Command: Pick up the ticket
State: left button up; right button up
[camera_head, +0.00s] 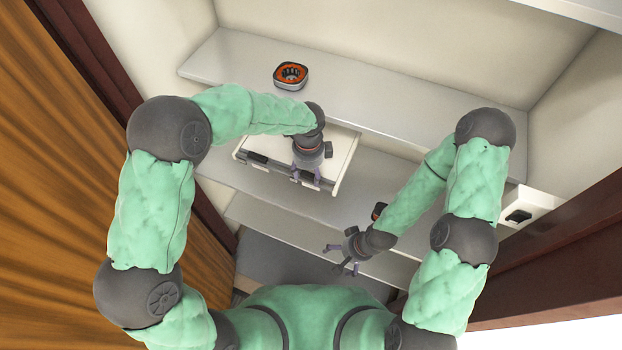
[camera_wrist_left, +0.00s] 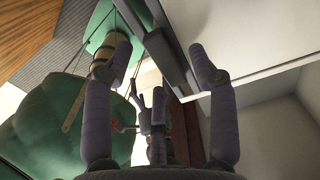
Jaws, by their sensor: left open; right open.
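I cannot make out a ticket in either view. My left gripper (camera_head: 306,180) is open at the front edge of a white drawer-like box (camera_head: 345,152), and its wrist hides part of that edge. A dark front edge and pale panel lie close by the right finger. My right gripper (camera_head: 342,261) is open, lower and to the right, in front of the lower shelf. It also shows small between the left fingers in the wrist view (camera_wrist_left: 156,108).
An orange and black round object (camera_head: 291,75) sits on the upper shelf (camera_head: 400,115). A small dark and orange item (camera_head: 378,210) is partly hidden behind my right forearm. A white box with a dark socket (camera_head: 519,215) is at right. Wooden panels flank both sides.

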aim_at(309, 176)
pick_arm(q)
jog(key=shift+f, duration=0.65)
jog(key=shift+c, duration=0.3)
jog(key=c, duration=1)
jog(key=shift+r, duration=0.15)
notch_tip(309, 176, up, 10)
jog(key=shift+f+p, duration=0.1)
jog(key=shift+p, duration=0.45)
jog(key=shift+w, duration=0.1)
